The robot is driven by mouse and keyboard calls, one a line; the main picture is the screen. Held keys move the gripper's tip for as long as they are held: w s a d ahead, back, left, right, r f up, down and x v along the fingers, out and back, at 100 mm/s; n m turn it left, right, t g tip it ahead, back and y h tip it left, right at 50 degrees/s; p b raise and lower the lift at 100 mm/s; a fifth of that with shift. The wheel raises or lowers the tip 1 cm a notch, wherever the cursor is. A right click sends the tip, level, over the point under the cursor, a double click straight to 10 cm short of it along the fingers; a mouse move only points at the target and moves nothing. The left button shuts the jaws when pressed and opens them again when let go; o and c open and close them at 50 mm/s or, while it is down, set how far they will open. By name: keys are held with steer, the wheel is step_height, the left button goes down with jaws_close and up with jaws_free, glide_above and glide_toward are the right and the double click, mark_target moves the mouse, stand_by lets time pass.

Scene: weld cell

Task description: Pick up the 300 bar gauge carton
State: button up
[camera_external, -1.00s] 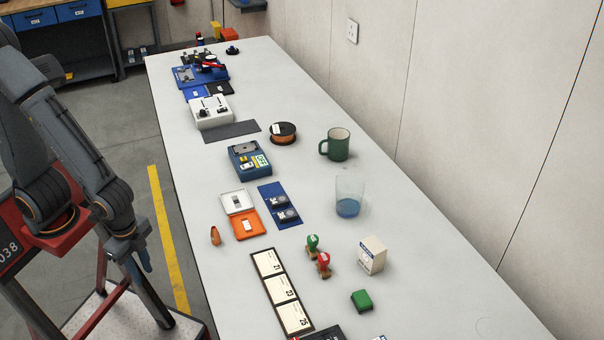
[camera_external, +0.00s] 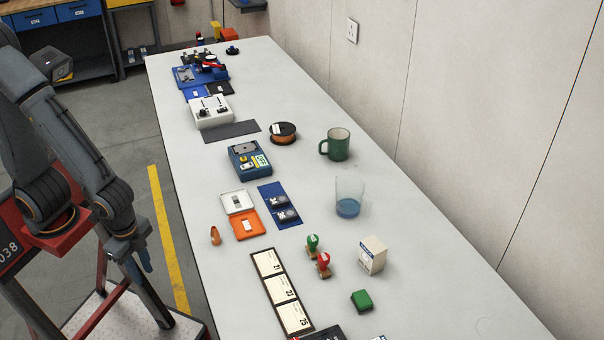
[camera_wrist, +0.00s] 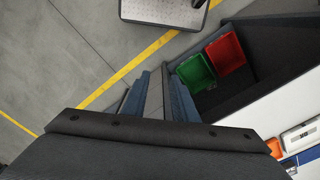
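A small white carton with a blue printed side (camera_external: 372,255) stands upright on the right part of the grey bench in the external view. Its lettering is too small to read, so I cannot confirm the 300 bar marking. My gripper (camera_external: 140,264) hangs off the bench's left side, well apart from the carton, with its fingers pointing down. In the wrist view, a gap shows between the two blue-grey fingers of my gripper (camera_wrist: 160,88); it is open and holds nothing. The carton is not identifiable in the wrist view.
Near the carton are a green block (camera_external: 361,300), a red stamp (camera_external: 324,262), a green stamp (camera_external: 313,243) and a glass with blue liquid (camera_external: 348,207). A green mug (camera_external: 337,145) stands farther back. A wall borders the bench's right side. Green (camera_wrist: 196,72) and red (camera_wrist: 226,54) bins show below.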

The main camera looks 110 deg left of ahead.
steer(key=o, duration=1.1)
